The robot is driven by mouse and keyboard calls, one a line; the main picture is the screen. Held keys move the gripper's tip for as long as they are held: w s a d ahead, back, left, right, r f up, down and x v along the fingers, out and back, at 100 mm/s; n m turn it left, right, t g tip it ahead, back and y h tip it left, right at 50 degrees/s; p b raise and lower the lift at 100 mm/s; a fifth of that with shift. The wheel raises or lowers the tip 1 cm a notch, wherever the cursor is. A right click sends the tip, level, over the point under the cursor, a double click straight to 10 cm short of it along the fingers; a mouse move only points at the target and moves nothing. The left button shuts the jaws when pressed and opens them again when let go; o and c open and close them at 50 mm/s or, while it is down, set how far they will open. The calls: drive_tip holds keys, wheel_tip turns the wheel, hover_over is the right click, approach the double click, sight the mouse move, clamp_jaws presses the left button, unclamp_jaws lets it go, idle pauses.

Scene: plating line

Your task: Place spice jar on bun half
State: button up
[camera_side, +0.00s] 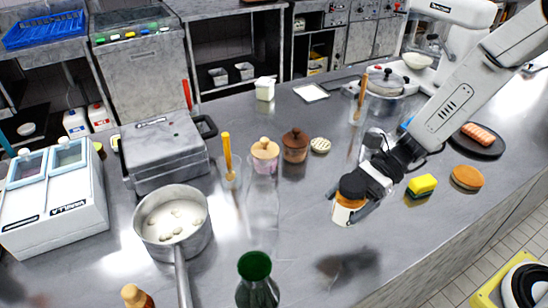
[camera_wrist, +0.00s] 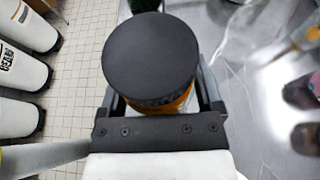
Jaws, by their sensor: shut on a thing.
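The spice jar (camera_side: 345,212) has a black lid and an orange and white body. In the side view it is held upright or slightly tilted above the counter, with a dark shadow below. My gripper (camera_side: 357,203) is shut on it. In the wrist view the jar's black lid (camera_wrist: 151,58) faces the camera, with the fingers of my gripper (camera_wrist: 163,100) on either side of its body. The bun half (camera_side: 467,177), a round orange-brown piece, lies on the counter to the right of the jar, apart from it. It does not show in the wrist view.
A yellow sponge (camera_side: 422,185) lies between the jar and the bun half. A dark plate (camera_side: 495,150) with salmon-coloured food is behind the bun. A saucepan (camera_side: 174,215), lidded jars and a green-topped bottle (camera_side: 255,268) stand left. The front middle counter is clear.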

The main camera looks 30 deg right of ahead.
drive_tip(key=s+d+f+n+g+h, duration=0.1)
drive_tip(key=s+d+n+g+h, duration=1)
drive_tip(key=s+d+n, duration=0.35)
drive_tip(key=d+r+n+t+h, duration=0.2)
drive_tip(key=d+r+n+h, duration=0.2)
drive_tip(key=d+n+h, duration=0.3)
drive_tip(key=d+r+n+t+h, duration=0.2)
drive_tip(key=d+n+h, duration=0.4)
drive_tip(key=d, duration=0.9)
drive_tip(key=shift+w+d+r+n+t+h, duration=0.2)
drive_tip(key=shift+w+r+n+t+h, duration=0.25)
drive_tip(key=shift+r+n, duration=0.45)
